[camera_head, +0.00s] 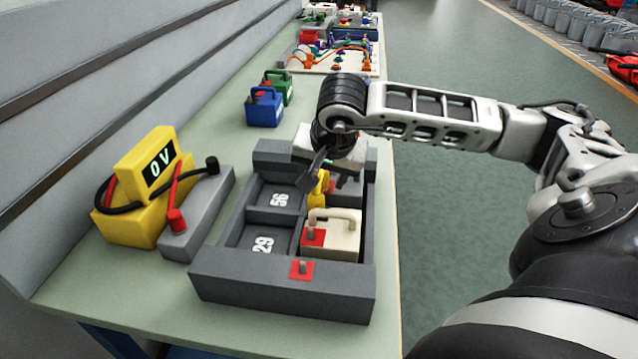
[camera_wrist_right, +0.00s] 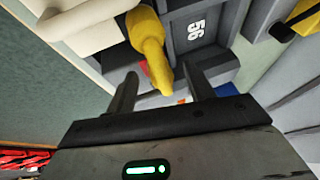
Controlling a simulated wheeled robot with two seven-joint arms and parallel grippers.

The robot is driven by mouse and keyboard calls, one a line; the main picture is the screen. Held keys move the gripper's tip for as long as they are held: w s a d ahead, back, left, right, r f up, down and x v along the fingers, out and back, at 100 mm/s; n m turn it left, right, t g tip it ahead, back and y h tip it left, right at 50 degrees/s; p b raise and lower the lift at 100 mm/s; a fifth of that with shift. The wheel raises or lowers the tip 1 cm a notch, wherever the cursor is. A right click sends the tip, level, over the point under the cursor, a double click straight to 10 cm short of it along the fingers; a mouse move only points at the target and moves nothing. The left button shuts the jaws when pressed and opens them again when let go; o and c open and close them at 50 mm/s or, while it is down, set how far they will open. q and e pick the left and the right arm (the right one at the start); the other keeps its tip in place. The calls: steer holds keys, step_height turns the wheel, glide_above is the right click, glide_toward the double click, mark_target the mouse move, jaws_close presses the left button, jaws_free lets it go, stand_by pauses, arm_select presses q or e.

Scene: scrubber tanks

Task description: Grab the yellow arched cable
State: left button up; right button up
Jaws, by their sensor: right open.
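The yellow arched cable (camera_head: 319,186) is at the grey battery tray (camera_head: 285,281), behind the white battery (camera_head: 332,235); my right gripper hides much of it. In the right wrist view the yellow cable (camera_wrist_right: 148,42) hangs large in front of the gripper. Its near end reaches toward the space between the fingertips. My right gripper (camera_head: 322,178) is open above the tray, and its two fingers also show apart in the right wrist view (camera_wrist_right: 161,88). I cannot tell whether a finger touches the cable. My left gripper is out of view.
A yellow meter (camera_head: 147,185) reading 0 V and its grey probe block stand left of the tray. A blue battery (camera_head: 264,107) and a green battery (camera_head: 279,86) stand behind. The tray's compartments marked 56 and 29 look empty. The bench's right edge is close to the tray.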

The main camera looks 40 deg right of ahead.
steer(key=c, duration=1.1)
